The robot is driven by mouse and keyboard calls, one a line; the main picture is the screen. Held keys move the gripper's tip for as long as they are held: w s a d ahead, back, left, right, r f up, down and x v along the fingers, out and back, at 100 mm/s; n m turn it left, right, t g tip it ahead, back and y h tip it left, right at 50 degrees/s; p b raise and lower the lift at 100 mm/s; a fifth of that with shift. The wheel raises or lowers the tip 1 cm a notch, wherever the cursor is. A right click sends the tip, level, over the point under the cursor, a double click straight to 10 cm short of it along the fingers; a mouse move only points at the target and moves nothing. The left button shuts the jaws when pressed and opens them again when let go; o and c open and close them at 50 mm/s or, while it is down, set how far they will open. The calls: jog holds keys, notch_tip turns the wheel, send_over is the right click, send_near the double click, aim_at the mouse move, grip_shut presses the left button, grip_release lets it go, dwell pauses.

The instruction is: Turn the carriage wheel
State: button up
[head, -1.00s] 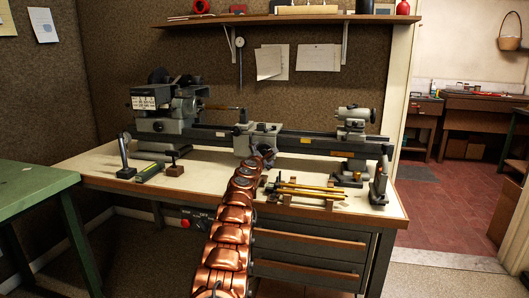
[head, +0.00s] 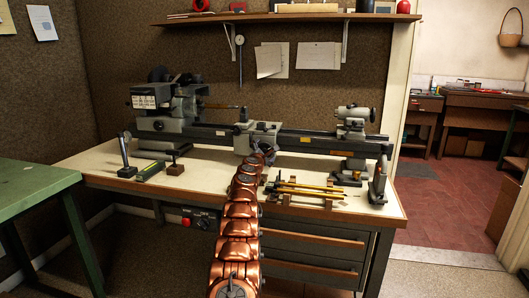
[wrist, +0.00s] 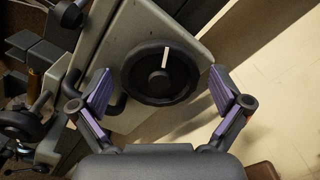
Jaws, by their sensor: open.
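The carriage wheel (wrist: 160,72) is a round black knob with a white line on its face, mounted on the grey carriage (wrist: 120,55) of the lathe. In the wrist view, the white line points up and slightly right. My gripper (wrist: 160,80) is open, with its purple-padded fingers apart on the left and right of the wheel; no contact shows. In the head view, my gripper (head: 264,152) is small and dark in front of the lathe carriage (head: 258,134). The wheel cannot be made out there behind my arm.
The lathe (head: 300,140) stands on a pale-topped workbench (head: 220,180). A wooden rack (head: 310,197) with brass rods lies to the right of my arm. A small wooden block (head: 175,167) and a green-topped bar (head: 151,170) lie to the left. A green table (head: 30,185) stands far left.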

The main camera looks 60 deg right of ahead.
jog(key=shift+c, duration=0.3)
jog(key=c, duration=1.1)
jog(key=shift+o, duration=0.2)
